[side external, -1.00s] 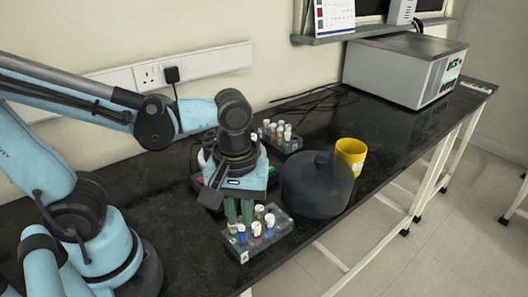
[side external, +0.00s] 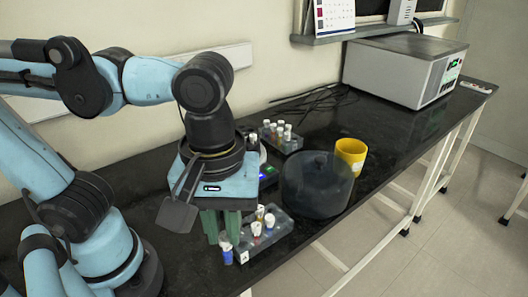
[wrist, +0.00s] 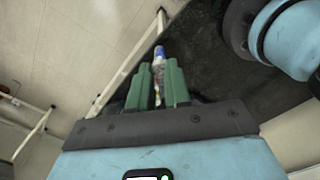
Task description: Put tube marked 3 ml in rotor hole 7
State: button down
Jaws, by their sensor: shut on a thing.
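My gripper (side external: 221,236) is shut on a blue tube (side external: 227,254) with a pale cap, held low at the left end of the near rack (side external: 281,226). In the wrist view the tube (wrist: 158,62) stands between the green fingers, its blue end past their tips. Its marking is too small to read. The near rack holds several other capped tubes and is partly hidden by my gripper. A dark round drum (side external: 317,190) stands just behind and right of the rack. It may be the rotor; no numbered holes can be made out.
A second rack (side external: 291,147) with several tubes stands at the back. A yellow mug (side external: 351,153) is beside the drum. A device with a lit screen (side external: 266,169) is partly hidden behind my gripper. Black cables (side external: 315,103) and a large grey box (side external: 403,70) lie farther back.

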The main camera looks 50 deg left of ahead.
jog(key=w+a+r+n, duration=0.3)
jog(key=w+a+n, duration=0.7)
jog(key=w+a, duration=0.75)
jog(key=a+f+n, duration=0.3)
jog(key=a, duration=0.8)
jog(key=w+a+f+n, duration=0.1)
jog(key=a+f+n, duration=0.2)
jog(key=a, duration=0.9)
jog(key=shift+n, duration=0.5)
jog(key=shift+w+f, duration=0.1)
jog(key=shift+f, duration=0.6)
jog(key=shift+f, duration=0.35)
jog(key=shift+f, duration=0.8)
